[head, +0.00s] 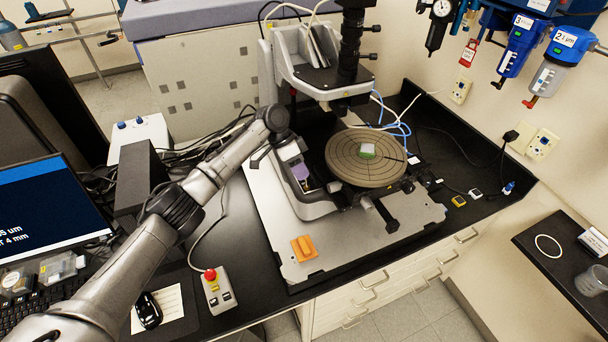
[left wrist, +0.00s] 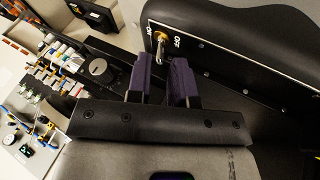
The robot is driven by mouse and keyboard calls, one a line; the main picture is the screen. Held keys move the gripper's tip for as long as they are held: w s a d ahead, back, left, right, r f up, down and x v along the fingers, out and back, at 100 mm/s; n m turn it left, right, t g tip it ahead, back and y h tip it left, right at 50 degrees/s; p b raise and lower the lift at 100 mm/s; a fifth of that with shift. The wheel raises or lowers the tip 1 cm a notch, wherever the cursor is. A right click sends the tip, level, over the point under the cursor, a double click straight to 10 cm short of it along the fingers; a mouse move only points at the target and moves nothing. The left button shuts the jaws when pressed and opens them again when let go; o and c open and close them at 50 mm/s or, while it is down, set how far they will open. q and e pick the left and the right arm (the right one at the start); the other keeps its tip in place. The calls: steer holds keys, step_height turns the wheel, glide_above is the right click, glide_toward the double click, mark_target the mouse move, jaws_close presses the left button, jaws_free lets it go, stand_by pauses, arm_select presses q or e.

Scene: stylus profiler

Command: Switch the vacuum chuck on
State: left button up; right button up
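The vacuum chuck (head: 345,172) is a round brown grooved disc on the profiler stage, with a small pale green and white sample (head: 368,151) on it. In the left wrist view, a metal toggle switch (left wrist: 160,45) sits on a black panel between the labels ON at left and OFF at right. My left gripper (head: 301,171) is left of the chuck in the head view. Its purple fingers (left wrist: 167,68) are slightly apart, with nothing visible between them, just short of the toggle. The head view does not show the toggle. My right gripper is not in view.
The profiler column (head: 352,45) stands behind the chuck. A control box with a red button (head: 211,274) stands front left. Cables run behind my left arm.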

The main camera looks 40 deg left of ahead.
mark_target(306, 181)
arm_select(q)
steer(key=shift+x, duration=1.3)
steer(key=shift+c, duration=0.2)
jaws_close()
